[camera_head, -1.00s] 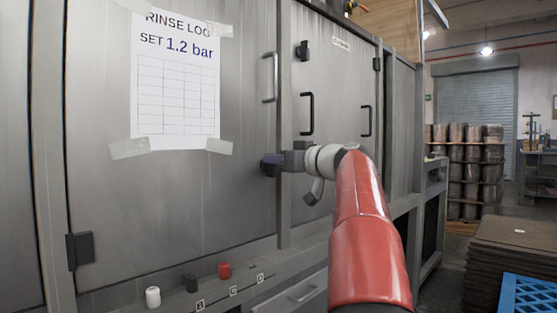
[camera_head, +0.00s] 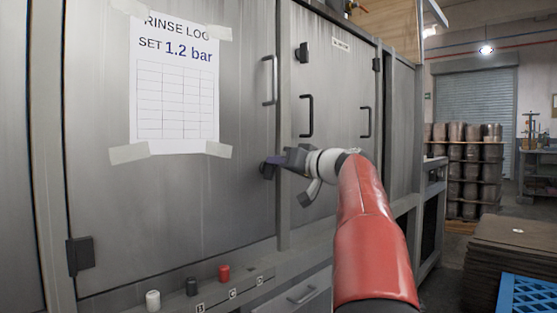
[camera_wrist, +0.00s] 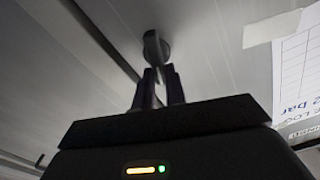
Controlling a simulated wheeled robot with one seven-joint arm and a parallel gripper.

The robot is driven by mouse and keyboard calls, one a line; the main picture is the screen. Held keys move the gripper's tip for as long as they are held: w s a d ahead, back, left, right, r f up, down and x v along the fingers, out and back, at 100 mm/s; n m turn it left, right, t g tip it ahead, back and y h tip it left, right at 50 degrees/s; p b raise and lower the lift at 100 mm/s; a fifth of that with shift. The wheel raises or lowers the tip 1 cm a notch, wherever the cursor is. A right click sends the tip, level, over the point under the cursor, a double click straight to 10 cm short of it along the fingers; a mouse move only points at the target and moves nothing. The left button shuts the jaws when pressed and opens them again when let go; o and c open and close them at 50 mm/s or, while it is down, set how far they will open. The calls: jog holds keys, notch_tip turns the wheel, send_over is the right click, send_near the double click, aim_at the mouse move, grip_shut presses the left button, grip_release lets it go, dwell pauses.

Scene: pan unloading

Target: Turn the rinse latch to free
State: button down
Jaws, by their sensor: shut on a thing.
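The rinse latch (camera_head: 266,170) is a small dark piece near the right edge of the large steel door, below and right of the taped sheet. My gripper (camera_head: 276,160) reaches it from the right and is shut on it. In the wrist view the latch has a round base (camera_wrist: 163,50) on the grey panel and a narrow grip standing out from it. The dark fingers of my gripper (camera_wrist: 158,84) close on both sides of that grip. In the head view my fingers partly cover the latch, so its exact angle is hard to read.
The steel door (camera_head: 100,200) carries a paper rinse log (camera_head: 176,95) reading "SET 1.2 bar". A ledge below holds white, dark and red knobs (camera_head: 223,274). Door handles (camera_head: 306,115) stand out to the right. A brown stack (camera_head: 510,255) and blue crate (camera_head: 525,297) stand at lower right.

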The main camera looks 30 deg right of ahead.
jog(key=shift+w+d+f+m+p, duration=0.2)
jog(key=shift+m+p, duration=0.5)
jog(key=shift+m, duration=1.6)
jog(key=shift+s+d+f+m+p, duration=0.15)
jog(key=shift+f+m+p, duration=0.4)
jog(key=shift+m, duration=1.75)
jog(key=shift+w+d+f+m+p, duration=0.15)
jog(key=shift+m+p, duration=0.75)
jog(key=shift+m, duration=1.4)
jog(key=c, duration=1.4)
grip_release()
jog(key=shift+c, duration=0.2)
jog(key=b+v, duration=0.1)
jog(key=v, duration=0.6)
jog(key=shift+s+d, duration=0.2)
jog(key=shift+s, duration=0.15)
